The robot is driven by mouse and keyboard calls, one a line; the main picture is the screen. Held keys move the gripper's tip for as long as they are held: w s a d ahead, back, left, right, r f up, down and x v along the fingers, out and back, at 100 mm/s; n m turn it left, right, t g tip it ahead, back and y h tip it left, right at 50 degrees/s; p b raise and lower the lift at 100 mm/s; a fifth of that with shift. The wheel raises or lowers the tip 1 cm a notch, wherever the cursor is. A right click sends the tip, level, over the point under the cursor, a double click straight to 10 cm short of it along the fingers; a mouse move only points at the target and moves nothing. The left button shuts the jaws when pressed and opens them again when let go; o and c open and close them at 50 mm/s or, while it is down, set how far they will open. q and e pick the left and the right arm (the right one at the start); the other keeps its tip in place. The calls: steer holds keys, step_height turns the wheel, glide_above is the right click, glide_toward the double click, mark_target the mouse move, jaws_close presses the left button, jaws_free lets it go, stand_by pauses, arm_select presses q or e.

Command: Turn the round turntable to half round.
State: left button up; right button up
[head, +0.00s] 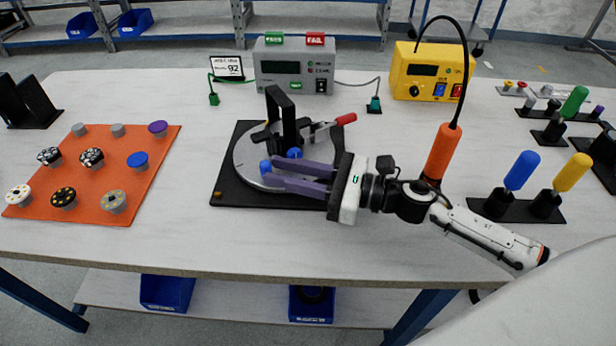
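The turntable is a round grey disc (247,155) on a square black base (226,190) in the middle of the table. A black upright frame stands at its centre. One blue knob (265,166) is at the disc's front left; another blue knob (294,153) is near the middle. My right gripper (270,171) reaches in from the right, low over the disc's front, its purple fingers a small gap apart. Their tips are at the front-left knob; I cannot tell whether they pinch it. My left gripper is not in view.
A red-handled clamp (345,119) sits at the turntable's back right. An orange hanging tool (441,152) is right of my wrist. An orange mat (150,183) with several pucks lies left. Grey (270,85) and yellow (398,92) instrument boxes stand behind. The front table strip is clear.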

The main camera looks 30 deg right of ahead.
mark_target(319, 180)
steer(key=v, duration=0.6)
steer(key=shift+s+d+b, duration=0.2)
steer(key=shift+d+b, duration=0.05)
steer(key=shift+b, duration=0.15)
